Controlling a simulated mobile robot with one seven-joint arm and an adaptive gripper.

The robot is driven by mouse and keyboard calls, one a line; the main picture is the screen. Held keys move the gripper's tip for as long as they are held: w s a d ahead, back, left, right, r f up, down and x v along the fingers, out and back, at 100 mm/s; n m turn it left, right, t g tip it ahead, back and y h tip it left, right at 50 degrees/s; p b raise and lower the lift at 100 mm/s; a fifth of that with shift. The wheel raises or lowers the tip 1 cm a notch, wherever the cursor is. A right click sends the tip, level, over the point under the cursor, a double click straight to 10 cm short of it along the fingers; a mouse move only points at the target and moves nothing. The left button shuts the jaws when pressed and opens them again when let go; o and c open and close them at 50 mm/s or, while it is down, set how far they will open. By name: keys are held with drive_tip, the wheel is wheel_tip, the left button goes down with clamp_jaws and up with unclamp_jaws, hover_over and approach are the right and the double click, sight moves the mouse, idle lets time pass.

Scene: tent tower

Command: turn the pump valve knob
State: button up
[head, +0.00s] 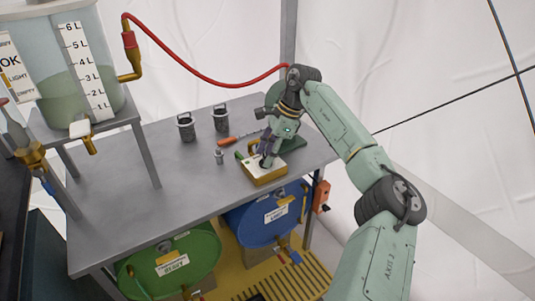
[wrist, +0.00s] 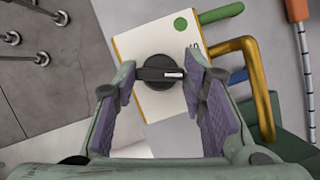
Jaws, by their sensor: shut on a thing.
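The pump valve knob (wrist: 160,73) is a round black dial with a raised bar and a white mark pointing right. It sits on the white top of a small yellow-sided box (head: 263,174) near the table's right front. My gripper (wrist: 160,80) reaches down from above, with one purple-padded finger on each side of the knob's bar. The fingers are shut on the knob. In the head view my gripper (head: 268,160) hides the knob. A green dot (wrist: 180,24) marks the box top above the knob.
A brass pipe (wrist: 262,95) and a green handle (wrist: 221,13) stick out beside the box. On the table (head: 190,200) stand dark canisters (head: 186,128), a small metal piece (head: 219,157) and an orange-handled tool (head: 226,141). A tank (head: 65,60) stands left; blue (head: 262,232) and green drums (head: 205,250) sit below.

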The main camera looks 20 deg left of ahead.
drive_tip(key=shift+n+h, duration=0.3)
drive_tip(key=shift+n, duration=0.5)
drive_tip(key=shift+g, duration=0.3)
drive_tip(key=o, duration=1.2)
drive_tip(key=shift+c, duration=0.2)
drive_tip(key=v, duration=1.2)
